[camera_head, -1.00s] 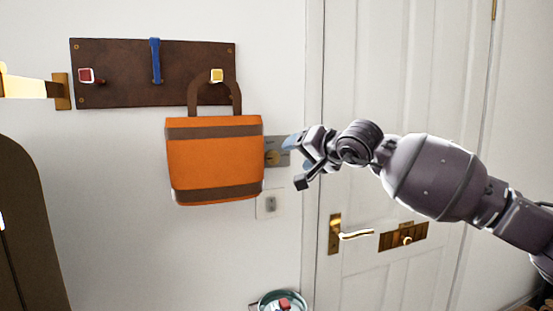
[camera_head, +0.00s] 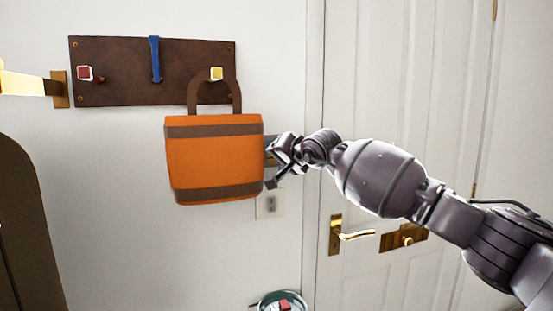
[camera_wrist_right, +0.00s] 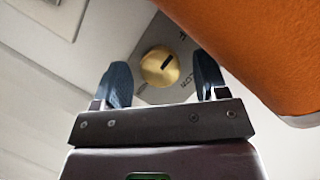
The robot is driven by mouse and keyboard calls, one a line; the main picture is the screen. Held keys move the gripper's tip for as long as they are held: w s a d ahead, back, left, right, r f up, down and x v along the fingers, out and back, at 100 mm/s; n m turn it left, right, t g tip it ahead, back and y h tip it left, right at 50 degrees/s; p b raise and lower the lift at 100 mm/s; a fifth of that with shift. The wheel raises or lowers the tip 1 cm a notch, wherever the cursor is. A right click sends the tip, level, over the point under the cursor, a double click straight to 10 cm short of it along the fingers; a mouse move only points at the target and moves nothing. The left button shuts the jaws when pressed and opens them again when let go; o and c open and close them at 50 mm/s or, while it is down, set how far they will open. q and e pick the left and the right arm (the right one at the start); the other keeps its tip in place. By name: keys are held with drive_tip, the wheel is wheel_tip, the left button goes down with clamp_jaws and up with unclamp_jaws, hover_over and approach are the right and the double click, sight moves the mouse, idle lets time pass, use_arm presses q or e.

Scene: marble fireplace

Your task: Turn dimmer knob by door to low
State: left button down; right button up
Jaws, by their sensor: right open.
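The dimmer knob (camera_wrist_right: 160,67) is a round brass knob with a dark pointer slot on a grey plate (camera_wrist_right: 150,95), seen in the right wrist view. My right gripper (camera_wrist_right: 165,80) is open, with a dark blue finger on each side of the knob in that view; I cannot tell whether they touch it. In the head view my right gripper (camera_head: 271,165) is at the right edge of the orange bag (camera_head: 215,160), and the knob is hidden there behind gripper and bag. The white door (camera_head: 390,120) is to the right. My left gripper is not in view.
The bag hangs from a brown peg board (camera_head: 120,75) and fills the upper right of the wrist view, close beside the right finger. A wall switch (camera_head: 271,204) is just below the gripper. A brass door handle (camera_head: 350,235) is lower right.

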drive_tip(key=c, duration=0.9)
drive_tip(key=shift+c, duration=0.2)
